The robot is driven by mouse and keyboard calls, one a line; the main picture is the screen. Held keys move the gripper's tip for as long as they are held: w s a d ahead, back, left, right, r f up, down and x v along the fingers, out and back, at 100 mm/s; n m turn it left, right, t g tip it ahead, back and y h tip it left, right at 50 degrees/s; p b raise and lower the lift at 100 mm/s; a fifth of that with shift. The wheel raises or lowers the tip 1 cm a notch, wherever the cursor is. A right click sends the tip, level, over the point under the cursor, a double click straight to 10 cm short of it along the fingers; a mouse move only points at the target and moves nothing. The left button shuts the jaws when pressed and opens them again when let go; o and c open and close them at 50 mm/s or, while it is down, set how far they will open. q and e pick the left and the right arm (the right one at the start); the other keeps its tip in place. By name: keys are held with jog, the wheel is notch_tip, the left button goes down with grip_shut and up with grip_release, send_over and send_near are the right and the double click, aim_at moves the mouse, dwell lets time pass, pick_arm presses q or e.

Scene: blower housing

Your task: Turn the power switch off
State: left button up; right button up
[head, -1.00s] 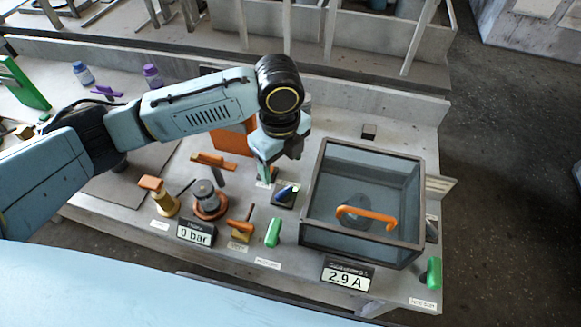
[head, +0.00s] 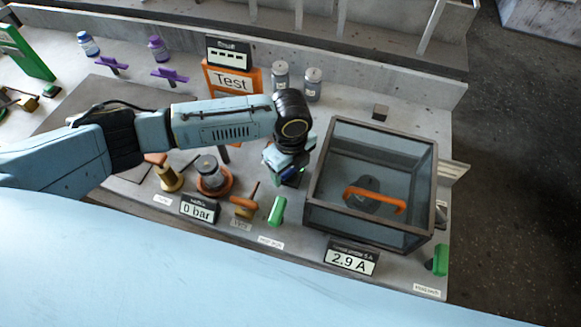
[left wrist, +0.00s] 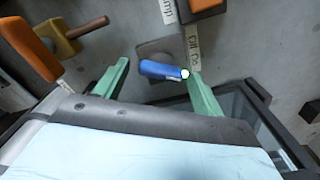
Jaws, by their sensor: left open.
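My left gripper (head: 285,176) is open and low over the bench, just left of the glass-walled box. In the left wrist view its two green fingers (left wrist: 158,68) stand apart on either side of a blue lever with a white tip (left wrist: 160,70). The lever's right end is close to the right finger; I cannot tell whether they touch. The lever sits on a grey base plate (left wrist: 158,48), and I take it to be the power switch. In the head view the gripper hides most of it. My right gripper is not in view.
The glass-walled box (head: 326,175) with an orange handle (head: 375,198) stands close on the right. A green handle (head: 277,211), a "2.9 A" display (head: 351,260), a "0 bar" display (head: 199,211) and a brass valve (head: 243,205) are in front. An orange "Test" panel (head: 232,82) stands behind.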

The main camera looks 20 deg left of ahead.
pick_arm(q)
jog(key=c, duration=1)
jog(key=shift+n+p, duration=0.4)
jog(key=shift+p, duration=0.3)
jog(key=n+p, duration=0.5)
jog(key=p, duration=0.1)
jog(key=shift+d+r+n+p, duration=0.1)
jog(key=shift+r+n+p, duration=0.05)
jog(key=shift+n+p, duration=0.25)
jog(key=n+p, duration=0.2)
jog(key=n, duration=0.1)
jog(key=shift+w+p, duration=0.1)
jog(key=shift+p, duration=0.2)
jog(key=shift+w+n+p, duration=0.1)
jog(key=shift+n+p, duration=0.6)
jog(key=shift+n, duration=0.4)
jog(key=shift+o, duration=0.2)
jog(key=shift+f, duration=0.2)
